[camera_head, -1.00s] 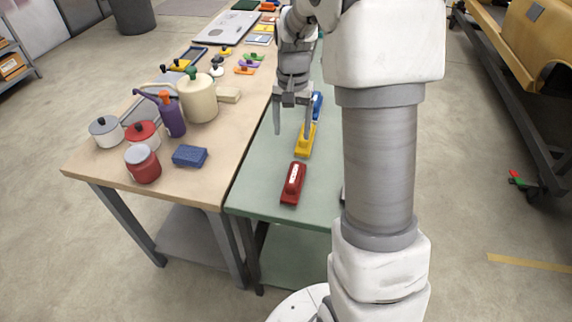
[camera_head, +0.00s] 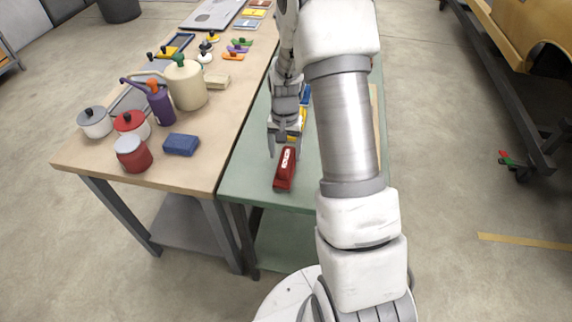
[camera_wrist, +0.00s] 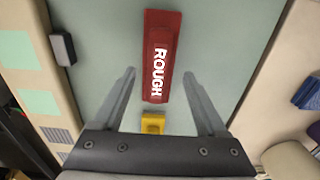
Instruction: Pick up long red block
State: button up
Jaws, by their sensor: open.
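The long red block (camera_head: 285,170) lies on the green table near its front edge. In the wrist view the red block (camera_wrist: 160,58) bears the white word "ROUGH" and lies lengthwise ahead of and partly between the fingers. My gripper (camera_head: 284,149) is open and empty, over the far end of the red block. In the wrist view my gripper's (camera_wrist: 160,80) two fingers stand apart on either side of the block's near end, with gaps on both sides. How high the fingertips are above the block is hard to tell.
A yellow block (camera_wrist: 153,123) and a blue block (camera_head: 305,94) lie behind the red one on the green table (camera_head: 250,183). The wooden table (camera_head: 190,180) to the left holds a blue block (camera_head: 181,144), pots and bottles. A dark grey block (camera_wrist: 62,48) shows in the wrist view.

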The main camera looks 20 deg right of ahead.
aim_at(286, 158)
notch_tip(286, 158, down, 3)
jog(key=shift+d+f, duration=0.15)
grip_shut()
dwell(0.4)
